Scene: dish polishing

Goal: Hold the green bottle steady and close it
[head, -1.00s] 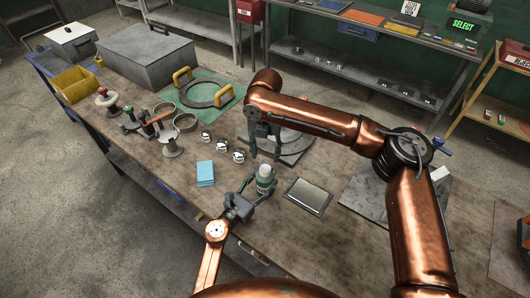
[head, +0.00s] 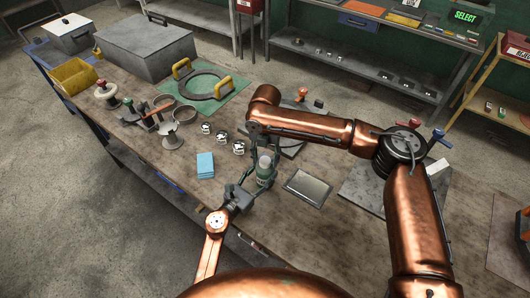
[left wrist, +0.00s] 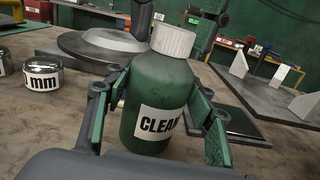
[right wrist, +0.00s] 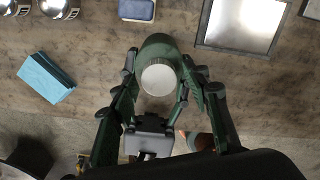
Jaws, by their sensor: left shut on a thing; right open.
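The green bottle (left wrist: 158,105) stands upright on the bench with a white ribbed cap (left wrist: 174,40) on its neck. Its label reads "CLEAN", partly cut off. My left gripper (left wrist: 160,90) is shut around the bottle's body from the near side. In the head view the bottle (head: 265,176) is partly covered by my grippers. My right gripper (head: 264,153) points down over the bottle. In the right wrist view its open fingers (right wrist: 164,78) are on either side of the white cap, apparently apart from it. Whether the cap is fully tightened cannot be told.
A blue pad stack (head: 205,165) lies left of the bottle, and a metal tray (head: 307,187) lies to the right. Several shiny labelled cans (head: 222,137) stand behind. A round grey plate (left wrist: 103,45) lies beyond the bottle. The bench's front edge is close.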

